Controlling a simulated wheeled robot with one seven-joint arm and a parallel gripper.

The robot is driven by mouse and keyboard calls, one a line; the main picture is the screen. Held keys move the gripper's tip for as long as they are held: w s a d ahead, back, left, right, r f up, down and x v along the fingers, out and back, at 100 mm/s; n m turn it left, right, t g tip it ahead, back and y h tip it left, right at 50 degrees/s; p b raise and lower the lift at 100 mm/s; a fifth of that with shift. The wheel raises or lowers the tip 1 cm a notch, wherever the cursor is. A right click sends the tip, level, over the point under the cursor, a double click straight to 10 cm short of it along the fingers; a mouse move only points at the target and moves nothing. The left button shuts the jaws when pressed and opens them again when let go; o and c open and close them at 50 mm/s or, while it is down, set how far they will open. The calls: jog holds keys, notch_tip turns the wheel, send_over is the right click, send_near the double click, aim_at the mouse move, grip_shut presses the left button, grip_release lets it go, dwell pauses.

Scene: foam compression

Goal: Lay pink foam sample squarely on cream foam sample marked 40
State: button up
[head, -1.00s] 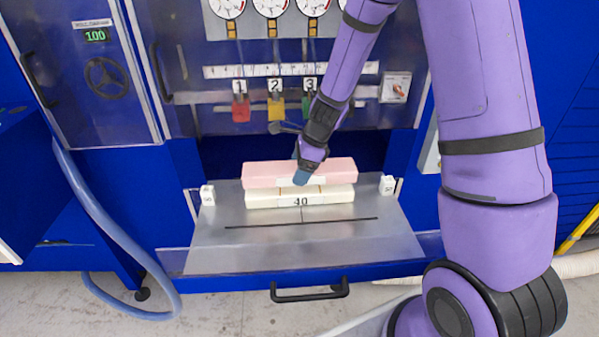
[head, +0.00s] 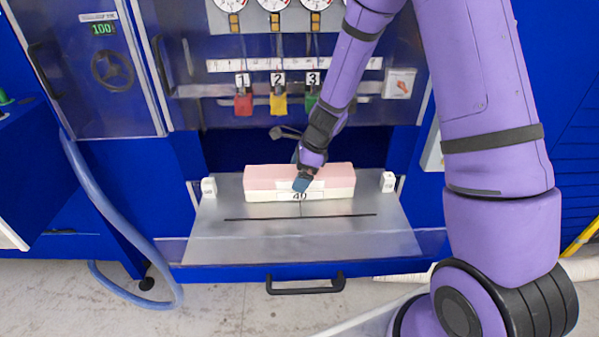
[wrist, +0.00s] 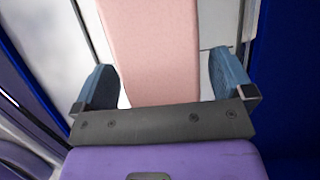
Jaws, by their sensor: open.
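The pink foam sample (head: 335,175) lies on top of the cream foam sample (head: 335,193) marked 40 in the head view. Their ends look nearly in line there. The cream sample rests on the metal plate, and its label is partly hidden by my gripper (head: 301,184). In the wrist view the pink foam (wrist: 155,55) runs between my two blue fingers (wrist: 162,88), with a gap on each side. My gripper is open and not clamping the foam.
The metal plate (head: 280,236) has a dark line across it and free room in front. Small white blocks stand at its left (head: 209,187) and right (head: 388,181). Numbered coloured tags (head: 243,104) hang behind. A black handle (head: 306,286) is below.

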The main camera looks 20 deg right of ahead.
jog(key=shift+r, duration=0.1)
jog(key=v, duration=1.2)
jog(key=s+r+n+t+h, duration=0.1)
jog(key=s+r+n+t, duration=0.1)
jog(key=s+r+n, duration=1.15)
jog(key=s+d+r+n+t+h, duration=0.1)
jog(key=s+r+n, duration=0.2)
jog(key=s, duration=0.4)
jog(key=s+d+r+n+h, duration=0.1)
jog(key=s+r+n+h, duration=0.1)
jog(key=s+r+n, duration=0.2)
jog(key=s+n, duration=0.1)
jog(key=s, duration=0.2)
jog(key=shift+s+d+t, duration=0.2)
jog(key=shift+d+t, duration=0.1)
jog(key=shift+t, duration=0.1)
jog(key=shift+r, duration=0.15)
